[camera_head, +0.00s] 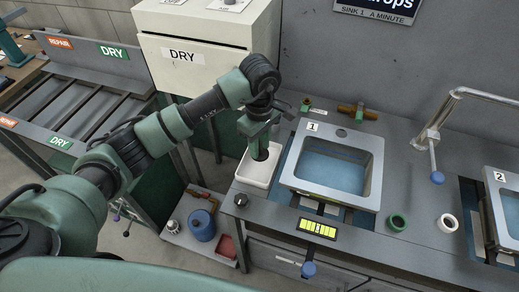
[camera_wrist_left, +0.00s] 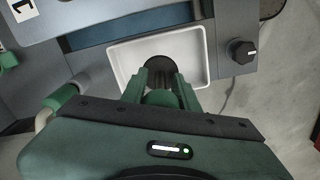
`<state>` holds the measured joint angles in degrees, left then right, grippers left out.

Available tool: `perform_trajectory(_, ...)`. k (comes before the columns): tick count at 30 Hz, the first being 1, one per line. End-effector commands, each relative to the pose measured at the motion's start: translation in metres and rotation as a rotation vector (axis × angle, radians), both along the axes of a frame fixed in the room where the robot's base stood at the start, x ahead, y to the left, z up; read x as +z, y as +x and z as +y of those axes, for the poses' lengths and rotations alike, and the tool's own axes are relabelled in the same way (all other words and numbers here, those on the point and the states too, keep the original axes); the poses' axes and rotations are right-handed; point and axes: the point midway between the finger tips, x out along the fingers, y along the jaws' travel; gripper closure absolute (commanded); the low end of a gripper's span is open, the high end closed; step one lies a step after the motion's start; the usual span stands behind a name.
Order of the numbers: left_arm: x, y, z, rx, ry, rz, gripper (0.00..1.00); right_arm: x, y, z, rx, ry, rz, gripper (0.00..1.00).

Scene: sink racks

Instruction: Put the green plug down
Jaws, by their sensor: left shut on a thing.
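My left gripper (camera_head: 261,148) points down over the white tray (camera_head: 250,180) to the left of sink 1. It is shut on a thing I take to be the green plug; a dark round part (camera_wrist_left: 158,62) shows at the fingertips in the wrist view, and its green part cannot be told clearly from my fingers. The left gripper also shows in the wrist view (camera_wrist_left: 160,80), with the white tray (camera_wrist_left: 122,56) around the tips. I cannot tell whether the held thing touches the tray floor. My right gripper is not in view.
Sink 1 (camera_head: 372,167) stands right beside the tray. A black knob (camera_head: 240,199) sits just in front of the tray. A green ring (camera_head: 398,221) and a white ring (camera_head: 447,223) lie on the counter to the right. A white DRY box (camera_head: 205,70) stands behind my arm.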

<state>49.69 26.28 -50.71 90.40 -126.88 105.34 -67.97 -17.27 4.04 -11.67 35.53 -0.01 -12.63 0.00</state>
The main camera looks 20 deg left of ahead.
Motion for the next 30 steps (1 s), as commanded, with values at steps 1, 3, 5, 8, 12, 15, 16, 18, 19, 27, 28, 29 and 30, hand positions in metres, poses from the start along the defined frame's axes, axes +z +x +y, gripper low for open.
perform_trajectory(1, -0.006, -0.001, 0.0, 0.0, 0.001, 0.004, 1.0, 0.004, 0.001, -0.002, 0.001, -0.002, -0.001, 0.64)
perform_trajectory(3, -0.018, -0.001, 0.0, 0.001, 0.0, 0.005, 1.0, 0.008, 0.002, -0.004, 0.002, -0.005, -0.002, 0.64)
perform_trajectory(5, -0.026, -0.001, 0.0, 0.001, 0.0, 0.004, 1.0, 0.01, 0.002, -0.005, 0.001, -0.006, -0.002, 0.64)
perform_trajectory(8, -0.031, 0.0, 0.0, -0.001, 0.001, 0.0, 1.0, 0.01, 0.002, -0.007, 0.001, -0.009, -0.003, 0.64)
perform_trajectory(12, -0.031, 0.0, 0.0, -0.001, 0.001, 0.0, 1.0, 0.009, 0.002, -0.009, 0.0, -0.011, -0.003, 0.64)
perform_trajectory(15, -0.033, 0.0, 0.0, -0.001, 0.001, 0.0, 1.0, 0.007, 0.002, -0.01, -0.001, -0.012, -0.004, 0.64)
perform_trajectory(16, -0.034, 0.0, 0.0, -0.001, 0.001, 0.0, 1.0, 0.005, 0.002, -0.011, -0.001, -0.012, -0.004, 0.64)
perform_trajectory(18, -0.035, 0.0, 0.0, -0.001, 0.0, 0.001, 0.65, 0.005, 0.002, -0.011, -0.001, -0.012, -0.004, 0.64)
perform_trajectory(19, -0.034, 0.0, 0.0, -0.001, 0.0, 0.001, 0.56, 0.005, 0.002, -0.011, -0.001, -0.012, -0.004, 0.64)
perform_trajectory(27, -0.034, 0.0, 0.0, -0.001, 0.0, 0.001, 0.48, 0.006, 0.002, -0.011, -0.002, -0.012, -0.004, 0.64)
perform_trajectory(28, -0.034, 0.0, 0.0, -0.001, 0.0, 0.001, 0.48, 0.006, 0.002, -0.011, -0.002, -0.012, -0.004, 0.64)
perform_trajectory(29, -0.034, 0.0, 0.0, -0.001, 0.0, 0.001, 0.48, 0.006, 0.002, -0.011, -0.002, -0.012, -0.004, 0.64)
perform_trajectory(30, -0.033, 0.0, 0.0, -0.001, 0.0, 0.001, 0.48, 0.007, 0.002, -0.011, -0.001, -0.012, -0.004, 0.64)
